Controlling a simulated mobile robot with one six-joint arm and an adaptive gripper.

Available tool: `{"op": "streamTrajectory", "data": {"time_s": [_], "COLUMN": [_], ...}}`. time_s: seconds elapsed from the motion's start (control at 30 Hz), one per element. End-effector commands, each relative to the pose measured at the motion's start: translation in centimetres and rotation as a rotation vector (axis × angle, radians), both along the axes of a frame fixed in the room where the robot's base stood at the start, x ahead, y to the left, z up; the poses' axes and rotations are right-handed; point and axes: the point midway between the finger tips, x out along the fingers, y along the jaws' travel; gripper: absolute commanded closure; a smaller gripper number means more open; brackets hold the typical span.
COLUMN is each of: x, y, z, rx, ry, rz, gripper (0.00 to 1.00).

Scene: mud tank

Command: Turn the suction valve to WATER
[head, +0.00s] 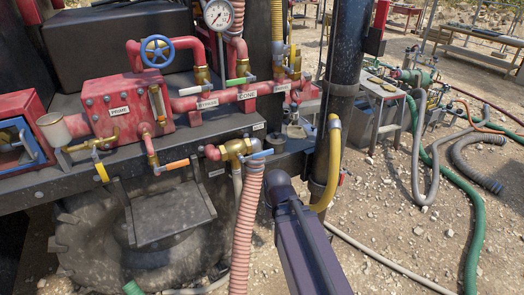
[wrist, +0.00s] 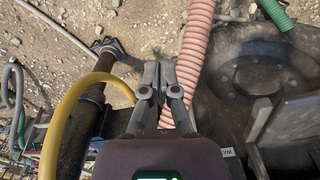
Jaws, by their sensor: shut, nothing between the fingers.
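The likely suction valve is a brass valve body (head: 236,149) at the front edge of the dark deck, with a blue lever (head: 262,154) on its right side. A ribbed pink hose (head: 246,220) hangs below it. My gripper (wrist: 160,68) is shut and empty in the wrist view, with the pink hose (wrist: 196,45) running just behind and right of its fingers. In the head view my arm reaches up to just below and right of the lever, and the fingers cannot be made out. The valve body does not show in the wrist view. A partly hidden white label (wrist: 227,152) begins with "WA".
A black post (head: 336,100) with a yellow hose (head: 331,165) stands close right of my arm. An orange-handled valve (head: 171,165), a red tank (head: 122,105) and a large tyre (head: 110,245) are to the left. Gravel ground with hoses lies to the right.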

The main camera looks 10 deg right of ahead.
Motion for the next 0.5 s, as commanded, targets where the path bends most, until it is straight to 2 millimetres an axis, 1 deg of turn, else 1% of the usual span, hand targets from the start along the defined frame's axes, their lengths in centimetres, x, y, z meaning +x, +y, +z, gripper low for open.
{"op": "streamTrajectory", "data": {"time_s": [0.03, 0.27, 0.5], "x": [0.5, 2.9, 6.3], "y": [0.0, -0.2, -0.4], "z": [0.6, 3.0, 6.4], "rx": [0.000, 0.000, 0.000], "ry": [0.000, 0.000, 0.000], "rz": [0.003, 0.022, 0.055], "gripper": [1.00, 1.00, 1.00]}}
